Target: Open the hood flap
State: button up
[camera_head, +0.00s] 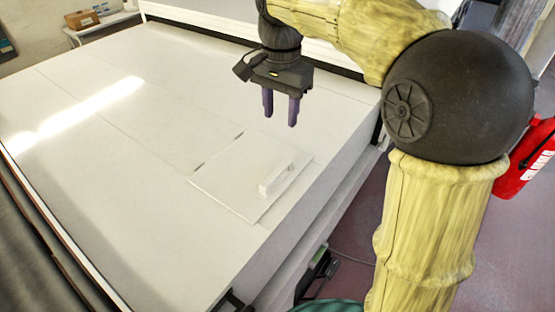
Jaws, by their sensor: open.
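The hood flap (230,185) is a white, roughly square panel set in the top of the white hood (110,190), near its right edge. It lies closed, nearly flush with the top. Two small dark hinge marks show along its far left edge. A white block-like handle (275,180) stands on the flap towards its right side. My gripper (281,112) is open and empty, pointing down with two purple fingers. It hangs above the hood, beyond the flap in the picture, and is apart from both flap and handle.
A raised white wall (340,58) runs along the back of the hood top. A red extinguisher (527,160) stands at the right, partly behind my arm. A side table (100,24) with boxes is at the far left. The hood top is otherwise bare.

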aim_at(277, 171)
jog(key=shift+a+r, duration=0.25)
jog(key=shift+r, duration=0.65)
jog(key=shift+f, duration=0.1)
notch_tip(277, 171, down, 17)
jog(key=shift+f+p, duration=0.2)
jog(key=shift+p, duration=0.9)
grip_shut()
